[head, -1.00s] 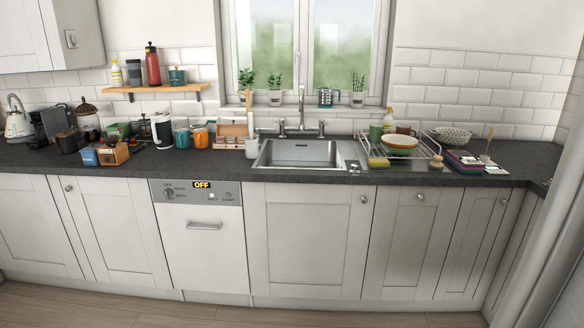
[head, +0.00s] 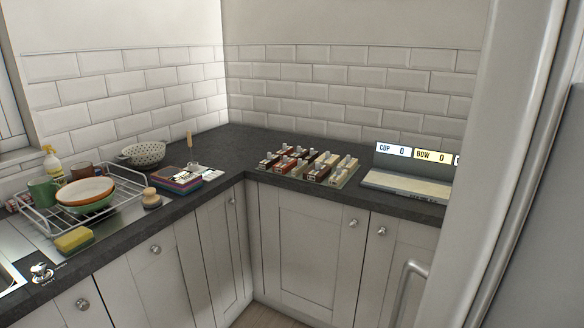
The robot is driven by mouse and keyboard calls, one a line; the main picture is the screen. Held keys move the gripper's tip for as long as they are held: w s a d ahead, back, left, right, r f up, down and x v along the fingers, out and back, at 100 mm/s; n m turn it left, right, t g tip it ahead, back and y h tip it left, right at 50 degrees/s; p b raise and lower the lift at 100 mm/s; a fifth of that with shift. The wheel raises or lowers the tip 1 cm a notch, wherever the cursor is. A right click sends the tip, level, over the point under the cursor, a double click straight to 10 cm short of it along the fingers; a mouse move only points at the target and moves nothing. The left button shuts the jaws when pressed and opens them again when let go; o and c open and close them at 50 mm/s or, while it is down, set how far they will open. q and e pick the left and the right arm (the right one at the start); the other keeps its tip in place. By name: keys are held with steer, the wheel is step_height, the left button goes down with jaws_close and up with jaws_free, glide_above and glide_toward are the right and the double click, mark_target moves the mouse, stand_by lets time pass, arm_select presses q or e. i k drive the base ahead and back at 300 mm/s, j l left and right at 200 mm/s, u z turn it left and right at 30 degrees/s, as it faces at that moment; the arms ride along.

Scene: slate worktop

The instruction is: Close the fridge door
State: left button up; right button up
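A tall pale panel that looks like the fridge door (head: 494,120) fills the right side of the head view, running from top to bottom. A curved bar handle (head: 408,285) stands out from its left side near the bottom. A flat grey surface lies to the right of the panel's rounded edge. Most of the fridge is out of frame, so I cannot tell how far the door stands open. Neither of my grippers is in view.
The slate worktop (head: 240,160) turns a corner here. It holds a dish rack (head: 45,222) with bowls, a colander (head: 143,154), books (head: 175,180), a tray of several small blocks (head: 345,178) and a counter-display stand (head: 410,187). Cabinets line the space below; little floor shows.

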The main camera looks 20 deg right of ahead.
mark_target(509, 253)
steer(key=i+z, duration=0.15)
steer(key=z, duration=0.25)
steer(key=i+j+z, duration=0.15)
steer(key=z, duration=0.3)
steer(key=i+j+z, duration=0.15)
steer(key=z, duration=0.25)
steer(key=i+j+z, duration=0.1)
steer(key=z, duration=0.35)
steer(key=j+z, duration=0.4)
steer(key=i+j+z, duration=0.1)
steer(key=z, duration=0.35)
steer(key=j+z, duration=0.25)
steer(key=j, duration=0.15)
steer(key=i+j+z, duration=0.1)
steer(key=j+z, duration=0.15)
steer(key=j, duration=0.15)
